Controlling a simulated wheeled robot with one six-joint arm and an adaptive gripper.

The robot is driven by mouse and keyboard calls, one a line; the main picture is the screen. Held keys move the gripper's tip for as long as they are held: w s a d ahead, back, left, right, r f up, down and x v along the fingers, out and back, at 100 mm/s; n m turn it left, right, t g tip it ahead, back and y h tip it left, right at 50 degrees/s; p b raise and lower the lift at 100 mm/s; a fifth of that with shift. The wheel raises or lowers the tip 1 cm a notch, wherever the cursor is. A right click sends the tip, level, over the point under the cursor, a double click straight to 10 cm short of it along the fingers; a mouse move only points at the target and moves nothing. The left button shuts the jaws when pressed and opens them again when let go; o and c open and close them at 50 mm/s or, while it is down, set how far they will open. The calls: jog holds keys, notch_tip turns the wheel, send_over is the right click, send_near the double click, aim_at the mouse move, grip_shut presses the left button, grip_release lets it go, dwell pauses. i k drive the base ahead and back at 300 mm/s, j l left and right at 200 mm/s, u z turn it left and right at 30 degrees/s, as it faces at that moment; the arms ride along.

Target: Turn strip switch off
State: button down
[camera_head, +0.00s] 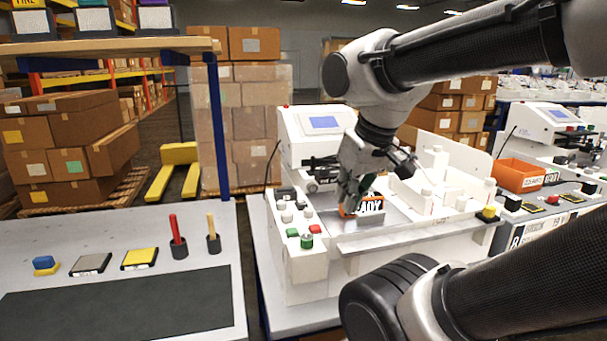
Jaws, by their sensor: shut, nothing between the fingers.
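The white pen plotter (306,262) stands on the table in the middle. Its front-left panel carries a red button (315,229), a green button (292,232), a larger green knob (307,241), white knobs (286,217) and black switches (286,194). I cannot tell which control is the strip switch, or its state. My gripper (348,207) points down over the plotter bed, right of the panel, with its fingers shut and empty. Whether the fingertips touch anything is unclear.
A grey rail (415,236) runs along the plotter's front, with a yellow-topped knob (488,214) at its right end. A blue-screened box (322,124) stands at the back left. An orange bin (519,175) is at right.

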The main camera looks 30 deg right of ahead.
aim_at(552, 200)
jog(key=k+l+z, duration=0.1)
jog(key=l+z, duration=0.25)
jog(key=l, duration=0.7)
jog(key=l+z, duration=0.35)
jog(key=l, duration=0.7)
jog(key=i+l+z, duration=0.1)
jog(key=l+z, duration=0.2)
jog(key=l, duration=0.75)
